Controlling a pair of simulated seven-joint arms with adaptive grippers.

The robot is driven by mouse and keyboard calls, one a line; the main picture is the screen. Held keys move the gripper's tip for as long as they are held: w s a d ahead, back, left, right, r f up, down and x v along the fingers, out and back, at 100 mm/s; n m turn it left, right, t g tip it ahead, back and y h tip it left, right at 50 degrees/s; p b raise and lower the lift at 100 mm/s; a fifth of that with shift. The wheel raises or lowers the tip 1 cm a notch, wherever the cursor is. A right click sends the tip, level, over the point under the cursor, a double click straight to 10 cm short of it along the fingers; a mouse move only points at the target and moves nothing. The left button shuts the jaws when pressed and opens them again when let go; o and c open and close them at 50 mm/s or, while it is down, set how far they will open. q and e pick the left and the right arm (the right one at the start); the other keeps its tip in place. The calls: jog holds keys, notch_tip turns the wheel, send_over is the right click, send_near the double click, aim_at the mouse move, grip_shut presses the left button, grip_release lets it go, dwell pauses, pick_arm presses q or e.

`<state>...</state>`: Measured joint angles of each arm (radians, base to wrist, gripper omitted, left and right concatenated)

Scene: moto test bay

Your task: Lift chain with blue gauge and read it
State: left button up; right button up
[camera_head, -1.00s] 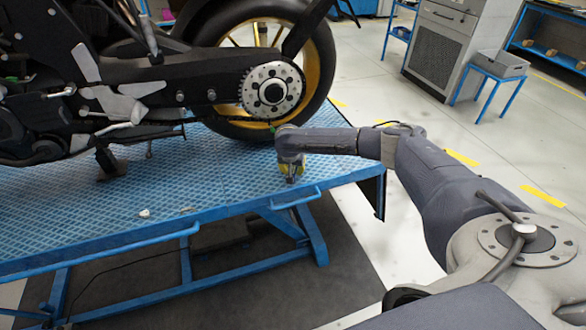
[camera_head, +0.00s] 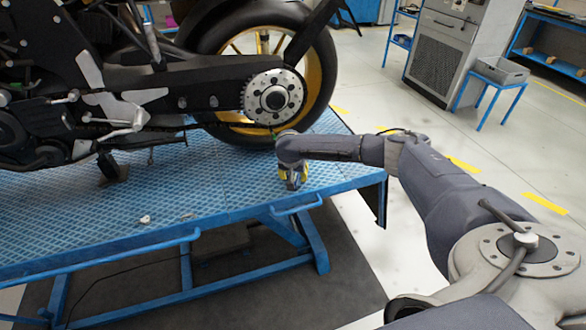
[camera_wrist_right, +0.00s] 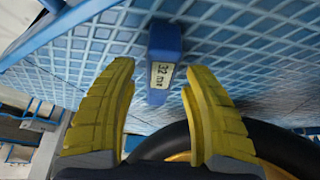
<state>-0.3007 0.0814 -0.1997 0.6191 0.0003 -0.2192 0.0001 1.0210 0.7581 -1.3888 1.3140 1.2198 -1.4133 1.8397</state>
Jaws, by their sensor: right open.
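The blue gauge (camera_wrist_right: 165,55) is a small blue block with a white label that seems to read "32 mm". In the right wrist view it lies ahead of and between the fingertips of my right gripper (camera_wrist_right: 160,80), which is open and empty. In the head view my right gripper (camera_head: 293,183) points down just over the lift platform, and the gauge cannot be made out there. The thin dark lower chain run (camera_head: 165,128) goes back toward the rear sprocket (camera_head: 276,95), partly hidden by the bike's frame. My left gripper is not in view.
The motorcycle's rear wheel (camera_head: 325,75) stands right behind my right gripper. The blue textured lift platform (camera_head: 230,195) has two small pale bits (camera_head: 145,219) near its front edge. A grey cabinet (camera_head: 438,50) stands at the back right.

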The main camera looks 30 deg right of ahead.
jog(key=v, duration=1)
jog(key=shift+s+a+r, duration=0.1)
jog(key=shift+r, duration=0.15)
jog(key=s+a+f+n+t+y, duration=0.1)
jog(key=s+a+f+n, duration=0.3)
jog(key=a, duration=0.4)
jog(key=s+a+f+n+t+y, duration=0.1)
jog(key=s+a+f+n+y, duration=0.2)
jog(key=s+a, duration=0.45)
jog(key=s+a+f+n+t, duration=0.1)
jog(key=s+a+f+n, duration=0.3)
jog(key=a, duration=0.5)
jog(key=s+d+r+n+h, duration=0.1)
jog(key=s+d+n+h, duration=0.15)
jog(key=s+d, duration=0.7)
jog(key=s+d+r+n+h, duration=0.25)
jog(key=s+d, duration=0.35)
jog(key=s, duration=0.6)
jog(key=s+a+f+m+g+y, duration=0.1)
jog(key=s+a+f, duration=0.15)
jog(key=f, duration=1.35)
jog(key=s+a+f+g+y, duration=0.1)
jog(key=a+f, duration=0.2)
jog(key=f, duration=1.3)
jog(key=s+f+m+g+y, duration=0.2)
jog(key=s+f+g, duration=0.1)
jog(key=s+f, duration=1.7)
jog(key=shift+s+f+m, duration=0.15)
jog(key=shift+s+m, duration=0.25)
jog(key=shift+s, duration=0.45)
